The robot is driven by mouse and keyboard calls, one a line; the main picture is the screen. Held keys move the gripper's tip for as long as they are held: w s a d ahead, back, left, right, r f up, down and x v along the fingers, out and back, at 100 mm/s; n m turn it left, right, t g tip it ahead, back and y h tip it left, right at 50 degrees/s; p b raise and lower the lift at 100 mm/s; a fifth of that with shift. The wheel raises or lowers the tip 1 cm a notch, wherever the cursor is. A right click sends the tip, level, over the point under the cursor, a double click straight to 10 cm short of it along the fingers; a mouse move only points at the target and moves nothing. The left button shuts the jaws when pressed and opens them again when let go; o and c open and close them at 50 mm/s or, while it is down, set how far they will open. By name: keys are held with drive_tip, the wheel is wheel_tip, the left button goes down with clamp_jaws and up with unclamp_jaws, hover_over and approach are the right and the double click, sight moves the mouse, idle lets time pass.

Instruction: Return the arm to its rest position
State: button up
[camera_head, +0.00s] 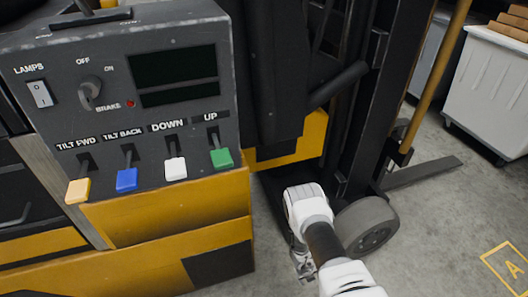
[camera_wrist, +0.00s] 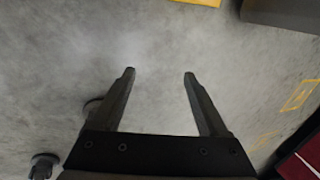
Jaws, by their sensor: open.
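My gripper shows in the wrist view (camera_wrist: 160,75) with its two dark fingers apart and nothing between them, over bare grey floor. In the head view my white arm (camera_head: 325,245) reaches up from the bottom, right of the yellow forklift body (camera_head: 150,240) and in front of a grey wheel (camera_head: 368,228). The gripper end is mostly hidden behind the wrist there. The arm is apart from the control panel (camera_head: 120,100) and its orange, blue, white and green levers.
The dark mast (camera_head: 362,90) and a fork (camera_head: 425,172) stand beyond my arm. A white tote (camera_head: 488,90) stands at the upper right. Floor at the lower right is clear, with a yellow "A" marking (camera_head: 508,268). A red object (camera_wrist: 302,160) shows at the wrist view's lower right.

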drive_tip(key=w+a+r+n+t+y, duration=0.1)
drive_tip(key=w+a+r+n, duration=0.2)
drive_tip(key=w+r, duration=0.55)
drive_tip(key=w+a+r+n+t+y, duration=0.1)
drive_tip(key=w+a+r+n+y, duration=0.3)
drive_tip(key=r, duration=0.8)
wheel_tip(320, 180, up, 23)
drive_tip(key=w+a+n+t, duration=0.1)
drive_tip(key=w+a+n, duration=0.2)
drive_tip(key=n, duration=0.3)
drive_tip(key=s+r+n+t, duration=0.1)
drive_tip(key=s+r+n, duration=0.5)
drive_tip(key=r, duration=0.5)
drive_tip(key=s+r+n, duration=0.4)
drive_tip(key=s+r, duration=0.3)
drive_tip(key=r, duration=0.4)
drive_tip(key=s+d+r+n+h, duration=0.1)
drive_tip(key=s+d+r+n, duration=0.15)
drive_tip(key=s, duration=0.45)
drive_tip(key=s+d+r+n, duration=0.2)
drive_tip(key=s+n, duration=0.2)
drive_tip(key=s, duration=0.3)
drive_tip(key=s+d+r+n+h, duration=0.1)
drive_tip(key=s+d+r+n, duration=0.15)
drive_tip(key=s, duration=0.45)
wheel_tip(320, 180, up, 22)
drive_tip(key=a+p, duration=0.1)
drive_tip(key=p, duration=2.1)
drive_tip(key=shift+t+p, duration=0.3)
drive_tip(key=shift+p, duration=0.05)
